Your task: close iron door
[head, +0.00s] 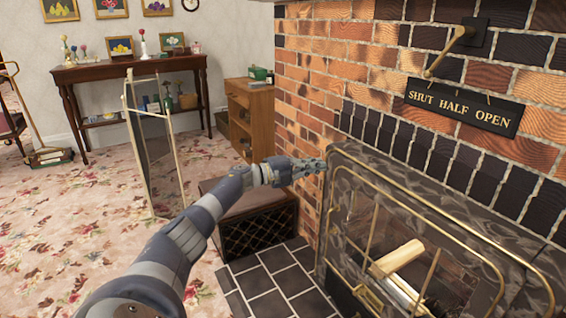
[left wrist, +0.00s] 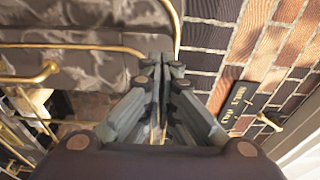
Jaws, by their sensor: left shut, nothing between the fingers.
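The iron door looks to be the brass-framed, barred panel (head: 374,222) at the fireplace opening, low on the right in the head view. Logs (head: 400,268) show behind its bars. I cannot tell whether it stands fully shut or ajar. My left gripper (head: 318,167) is shut and empty, near the upper left corner of the dark marbled surround (head: 376,168). In the left wrist view, the gripper's fingertips (left wrist: 162,68) are together near the brass trim (left wrist: 75,46) and the marbled surface (left wrist: 90,75). Contact is unclear. My right gripper is not in view.
A brass lever (head: 447,52) is on the brick wall above a "SHUT HALF OPEN" sign (head: 464,107). A dark box (head: 262,231) stands beside the hearth tiles (head: 275,290). A framed standing panel (head: 153,150) is farther left. The carpet (head: 60,235) is open at left.

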